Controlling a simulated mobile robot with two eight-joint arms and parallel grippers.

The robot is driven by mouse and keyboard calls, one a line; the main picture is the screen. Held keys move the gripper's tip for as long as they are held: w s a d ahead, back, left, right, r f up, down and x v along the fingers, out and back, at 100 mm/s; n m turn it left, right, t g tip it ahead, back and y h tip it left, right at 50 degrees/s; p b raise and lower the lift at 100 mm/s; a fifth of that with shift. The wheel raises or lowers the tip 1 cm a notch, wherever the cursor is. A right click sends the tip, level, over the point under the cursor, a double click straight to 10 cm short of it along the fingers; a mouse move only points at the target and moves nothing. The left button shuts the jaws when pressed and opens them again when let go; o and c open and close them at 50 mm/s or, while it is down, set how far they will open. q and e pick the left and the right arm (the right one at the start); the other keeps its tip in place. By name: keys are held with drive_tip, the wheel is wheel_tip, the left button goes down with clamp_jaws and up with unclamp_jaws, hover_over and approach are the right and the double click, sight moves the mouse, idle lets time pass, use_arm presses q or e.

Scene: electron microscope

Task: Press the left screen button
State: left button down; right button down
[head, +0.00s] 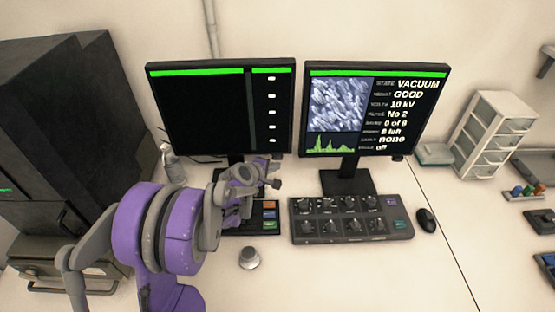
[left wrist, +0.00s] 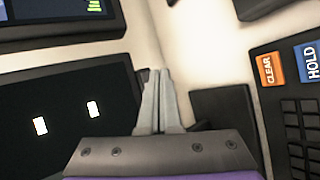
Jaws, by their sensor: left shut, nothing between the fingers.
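The left screen (head: 210,115) is a black monitor with a green top bar and a column of white marks at its right. It also shows in the left wrist view (left wrist: 75,125), at the left. My left gripper (head: 272,165) is at the lower right corner of this screen in the head view. In the left wrist view its two fingers (left wrist: 157,75) are shut together and empty, just beside the monitor's edge. I cannot tell whether they touch it. I cannot make out the left screen's button; the gripper may hide it. My right gripper is not in view.
The right screen (head: 335,105) shows a grey picture and text. Below it are a knob panel (head: 350,230) and a mouse (head: 426,220). A keypad (left wrist: 295,110) with CLEAR and HOLD keys lies below my left gripper. A round knob (head: 249,259) stands in front.

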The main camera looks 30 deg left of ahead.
use_arm(q)
drive_tip(key=shift+w+a, duration=0.25)
drive_tip(key=shift+w, duration=0.1)
drive_tip(key=shift+w+a, duration=0.2)
drive_tip(key=shift+w, duration=0.15)
idle(0.7)
drive_tip(key=shift+s+d, duration=0.1)
drive_tip(key=shift+s, duration=0.05)
drive_tip(key=shift+s+d+b, duration=0.3)
drive_tip(key=shift+s+d, duration=0.05)
drive_tip(key=shift+s, duration=0.25)
drive_tip(key=shift+s+d, duration=0.45)
drive_tip(key=shift+s, duration=0.25)
drive_tip(key=shift+s+d, duration=0.4)
drive_tip(key=shift+s, duration=0.3)
drive_tip(key=shift+s+d, duration=0.45)
drive_tip(key=shift+s, duration=0.25)
